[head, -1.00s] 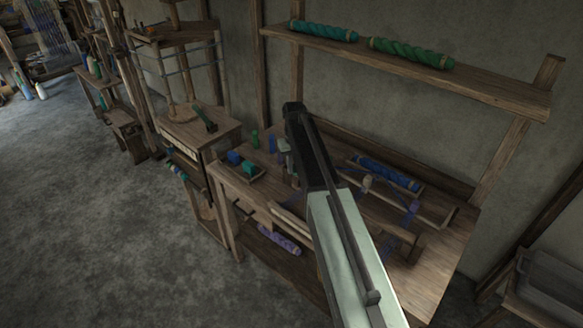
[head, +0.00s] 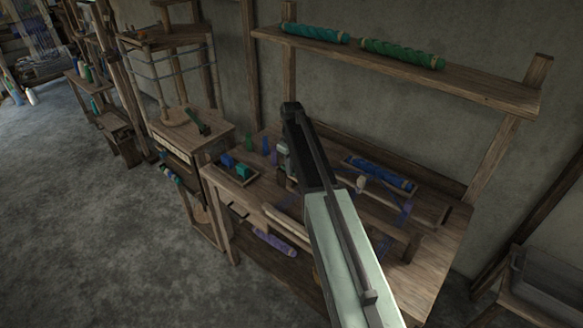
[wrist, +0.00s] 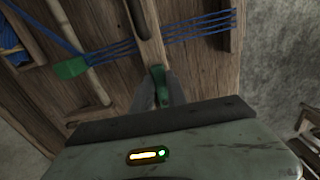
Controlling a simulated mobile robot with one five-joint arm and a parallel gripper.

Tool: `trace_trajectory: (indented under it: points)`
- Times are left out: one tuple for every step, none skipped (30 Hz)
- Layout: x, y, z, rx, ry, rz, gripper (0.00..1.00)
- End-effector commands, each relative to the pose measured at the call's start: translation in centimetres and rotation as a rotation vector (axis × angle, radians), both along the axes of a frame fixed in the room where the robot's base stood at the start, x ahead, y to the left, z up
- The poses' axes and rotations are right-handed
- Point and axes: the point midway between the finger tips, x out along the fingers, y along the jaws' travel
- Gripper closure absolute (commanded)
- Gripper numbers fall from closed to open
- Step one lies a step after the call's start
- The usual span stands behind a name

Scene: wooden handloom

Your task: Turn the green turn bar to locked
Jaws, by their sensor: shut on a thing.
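The green turn bar (wrist: 158,75) shows in the wrist view as a small upright green piece at a wooden beam. My gripper (wrist: 161,92) is shut on it, with a finger on each side. The fingers partly cover it, so its angle and whether it is locked cannot be told. In the head view my gripper (head: 284,158) points down at the wooden bench (head: 440,262), left of my forearm. The turn bar cannot be made out there.
In the wrist view a green block (wrist: 70,68) lies left of the bar, and blue threads (wrist: 180,38) run across the beam. In the head view a tray of blue yarn (head: 380,172) lies on the bench. A shelf (head: 450,78) with green rolls hangs above.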

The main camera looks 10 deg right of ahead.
Motion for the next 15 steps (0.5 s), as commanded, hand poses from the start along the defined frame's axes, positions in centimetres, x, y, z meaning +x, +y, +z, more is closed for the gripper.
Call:
trace_trajectory:
  points:
    - [0.05,0.01,0.01,0.001,-0.001,0.001,1.00]
    - [0.05,0.01,0.01,0.001,-0.001,0.001,1.00]
    - [0.06,0.00,0.01,0.001,-0.001,0.000,1.00]
    - [0.06,0.00,0.01,0.001,-0.001,0.000,1.00]
    - [0.06,0.00,0.01,0.001,-0.001,0.000,1.00]
    - [0.06,0.00,0.01,0.001,-0.001,0.000,1.00]
    - [0.05,0.00,0.01,0.001,-0.001,0.000,1.00]
    - [0.05,0.00,0.01,0.000,-0.002,-0.001,1.00]
    - [0.06,-0.01,0.01,0.000,-0.002,-0.001,0.79]
    - [0.06,-0.01,0.01,0.000,-0.002,-0.001,0.71]
    - [0.06,-0.01,0.01,0.000,-0.002,-0.001,0.62]
    - [0.06,-0.01,0.01,0.000,-0.001,-0.001,0.60]
    - [0.05,-0.02,0.01,0.001,-0.001,-0.001,0.60]
    - [0.04,-0.02,0.01,0.001,-0.001,-0.001,0.60]
    - [0.03,-0.03,0.01,0.001,-0.001,-0.001,0.60]
